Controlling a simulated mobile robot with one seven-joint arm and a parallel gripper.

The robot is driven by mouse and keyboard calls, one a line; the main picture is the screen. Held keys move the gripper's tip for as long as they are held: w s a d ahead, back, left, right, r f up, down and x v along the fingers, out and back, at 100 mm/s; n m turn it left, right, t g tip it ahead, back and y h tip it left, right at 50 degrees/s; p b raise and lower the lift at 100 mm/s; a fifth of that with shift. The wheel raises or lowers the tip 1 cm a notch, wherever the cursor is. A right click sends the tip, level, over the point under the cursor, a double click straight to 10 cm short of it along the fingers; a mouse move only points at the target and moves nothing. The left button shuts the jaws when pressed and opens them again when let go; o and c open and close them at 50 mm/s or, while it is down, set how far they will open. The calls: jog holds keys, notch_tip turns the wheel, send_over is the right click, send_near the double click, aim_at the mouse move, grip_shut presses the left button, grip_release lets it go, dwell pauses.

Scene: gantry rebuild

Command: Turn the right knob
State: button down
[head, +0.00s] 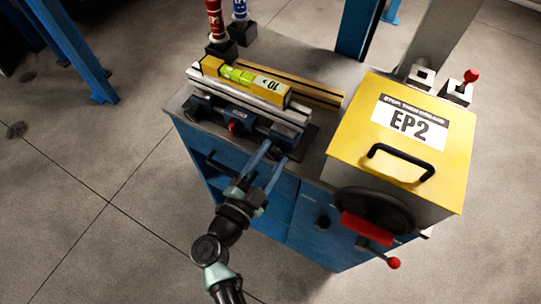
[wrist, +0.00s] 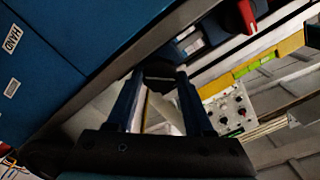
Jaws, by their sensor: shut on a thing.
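A dark blue vise-like fixture (head: 254,134) sits along the front edge of the bench. A red knob (head: 232,127) is on its front at the left; a red part also shows at the top of the wrist view (wrist: 247,15). My gripper (head: 275,151) is at the fixture's right end, its two blue fingers on either side of a dark knob-like piece, the right knob. In the wrist view my gripper (wrist: 160,78) has this dark knob (wrist: 160,73) between its fingertips. The fingers hide part of the knob, and its turn angle cannot be told.
A yellow level (head: 245,80) lies over the fixture's bars. Red and blue bottles (head: 215,20) stand behind.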

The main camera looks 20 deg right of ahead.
jog(key=shift+c, duration=1.7)
grip_release()
jog(key=shift+o, duration=0.2)
jog(key=shift+s+f, duration=0.1)
